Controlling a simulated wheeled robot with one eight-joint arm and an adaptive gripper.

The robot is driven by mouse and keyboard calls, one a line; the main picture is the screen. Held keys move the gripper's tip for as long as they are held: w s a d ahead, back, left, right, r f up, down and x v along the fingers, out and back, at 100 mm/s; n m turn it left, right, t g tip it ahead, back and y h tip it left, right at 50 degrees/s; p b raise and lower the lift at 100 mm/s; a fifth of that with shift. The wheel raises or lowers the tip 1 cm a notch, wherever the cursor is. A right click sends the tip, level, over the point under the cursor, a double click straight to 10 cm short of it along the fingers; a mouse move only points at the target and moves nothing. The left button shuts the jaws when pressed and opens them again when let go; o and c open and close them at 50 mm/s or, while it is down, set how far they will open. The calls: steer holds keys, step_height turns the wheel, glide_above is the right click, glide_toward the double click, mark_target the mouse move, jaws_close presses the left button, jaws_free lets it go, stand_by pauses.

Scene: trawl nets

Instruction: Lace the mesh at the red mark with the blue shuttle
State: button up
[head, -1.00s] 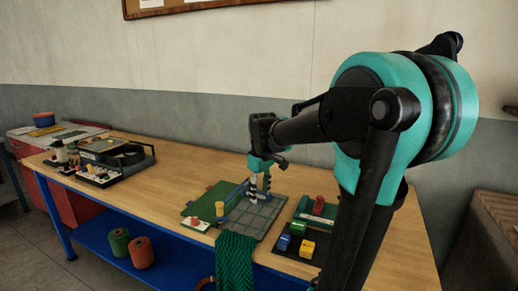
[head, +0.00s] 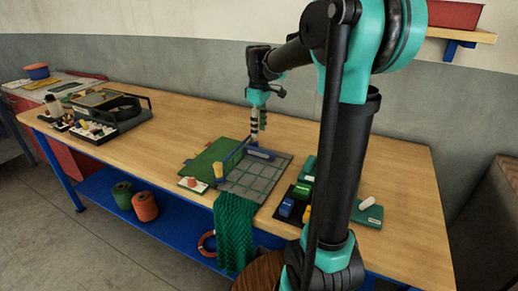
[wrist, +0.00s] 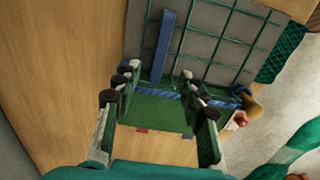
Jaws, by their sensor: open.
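A grey mesh panel (head: 262,178) with green cord lines lies on the bench, with a blue rail (head: 236,157) along its left side. A blue bar (head: 261,154) lies at its far edge; it also shows in the wrist view (wrist: 165,42). A blue block (head: 286,208) sits in a dark tray to the right. I cannot tell which of these is the shuttle. My gripper (head: 257,140) is above the panel's far end, open; in the wrist view its fingertips (wrist: 158,74) are spread around the bar's near end, with nothing gripped. I cannot make out a red mark on the mesh.
A green mat (head: 210,160) lies left of the panel, and a yellow peg (head: 218,170) stands near its front corner. Green netting (head: 234,230) hangs over the front edge. The dark tray (head: 272,212) is partly hidden by my arm. The bench's far left middle is clear.

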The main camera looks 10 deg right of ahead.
mark_target(259, 150)
step_height(259, 150, down, 10)
steer(key=shift+f, duration=0.1)
stand_by(0.4)
jaws_close()
